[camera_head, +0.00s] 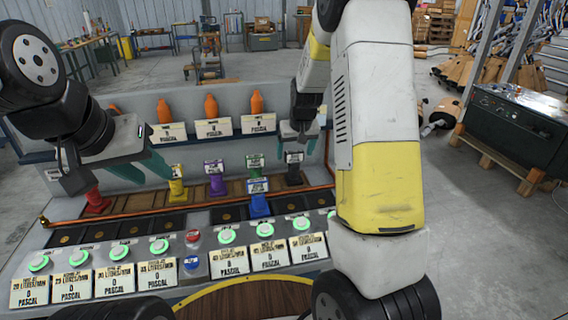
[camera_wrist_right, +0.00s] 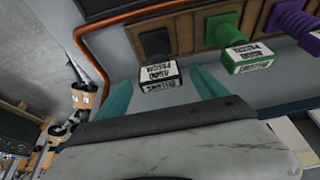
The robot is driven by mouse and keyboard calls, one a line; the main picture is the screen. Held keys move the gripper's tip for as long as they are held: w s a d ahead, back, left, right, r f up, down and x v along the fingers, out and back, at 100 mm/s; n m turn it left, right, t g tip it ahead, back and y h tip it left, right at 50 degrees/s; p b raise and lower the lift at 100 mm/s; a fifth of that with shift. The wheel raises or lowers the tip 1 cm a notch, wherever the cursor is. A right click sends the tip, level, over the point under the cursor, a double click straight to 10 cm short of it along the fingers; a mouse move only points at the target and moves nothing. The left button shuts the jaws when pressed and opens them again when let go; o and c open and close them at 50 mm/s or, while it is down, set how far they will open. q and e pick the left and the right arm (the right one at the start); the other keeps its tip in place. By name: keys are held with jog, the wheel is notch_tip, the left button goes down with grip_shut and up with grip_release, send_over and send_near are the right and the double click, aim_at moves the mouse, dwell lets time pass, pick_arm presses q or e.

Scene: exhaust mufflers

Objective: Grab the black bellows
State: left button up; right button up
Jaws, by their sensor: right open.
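The black bellows (camera_head: 294,175) stands in the back row of the console in the head view, with a white label on top. In the right wrist view the black bellows (camera_wrist_right: 155,41) is at the upper middle, its label facing the camera. My right gripper (camera_head: 297,147) is open above it, with teal fingers on either side of the label. In the right wrist view the right gripper (camera_wrist_right: 160,80) shows nothing clamped between its fingers. My left gripper (camera_head: 142,168) is open and empty at the left, above the red and yellow bellows.
Green (camera_head: 256,161), purple (camera_head: 215,180), yellow (camera_head: 177,187) and red (camera_head: 96,201) bellows stand in the same row. A blue bellows (camera_head: 258,201) is nearer. Orange bottles (camera_head: 210,106) stand behind. A copper pipe (camera_head: 315,190) and lit green buttons (camera_head: 227,236) lie in front.

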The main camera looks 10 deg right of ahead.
jog(key=shift+x, duration=0.9)
jog(key=shift+c, duration=0.4)
jog(key=shift+a+r, duration=0.1)
grip_shut()
